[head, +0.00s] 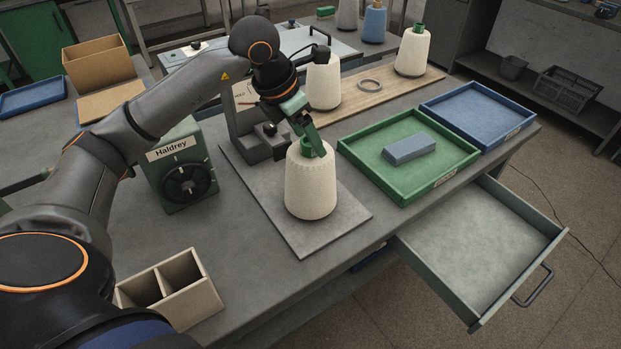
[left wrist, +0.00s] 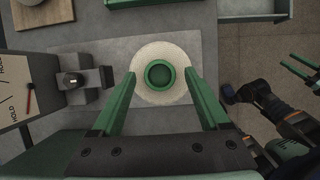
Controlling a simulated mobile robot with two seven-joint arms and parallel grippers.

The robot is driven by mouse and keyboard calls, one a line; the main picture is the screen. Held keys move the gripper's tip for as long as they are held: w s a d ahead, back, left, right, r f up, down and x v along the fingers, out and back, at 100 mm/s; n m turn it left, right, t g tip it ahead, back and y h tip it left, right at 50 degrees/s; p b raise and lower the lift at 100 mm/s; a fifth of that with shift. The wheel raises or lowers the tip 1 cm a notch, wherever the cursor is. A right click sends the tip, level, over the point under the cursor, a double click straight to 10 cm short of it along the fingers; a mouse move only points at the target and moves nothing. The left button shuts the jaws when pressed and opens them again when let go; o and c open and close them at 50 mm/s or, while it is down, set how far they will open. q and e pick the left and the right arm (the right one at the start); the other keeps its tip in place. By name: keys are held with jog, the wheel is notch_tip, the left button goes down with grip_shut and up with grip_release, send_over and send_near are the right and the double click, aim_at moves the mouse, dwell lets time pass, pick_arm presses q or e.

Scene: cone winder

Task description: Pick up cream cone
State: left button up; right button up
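A cream cone (head: 311,190) with a green tube top stands upright on a grey plate (head: 268,205) at the bench's front. My left gripper (head: 311,146) reaches down over its top. In the left wrist view the cone (left wrist: 148,94) lies beneath, and the open fingers of my left gripper (left wrist: 160,76) stand either side of the green tube, with gaps showing. Two more cream cones stand on a wooden board, one behind my left wrist (head: 323,85) and one farther right (head: 412,52). My right gripper (left wrist: 298,70) shows at the left wrist view's right edge, fingers apart.
A green tray (head: 407,191) holding a grey-blue block (head: 409,148) and a blue tray (head: 478,85) lie right of the cone. An open drawer (head: 480,255) juts out at front right. A dial box (head: 182,165) and a divided box (head: 172,290) stand left.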

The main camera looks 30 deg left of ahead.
pick_arm(q)
grip_shut()
dwell(0.4)
jog(key=shift+r, duration=0.2)
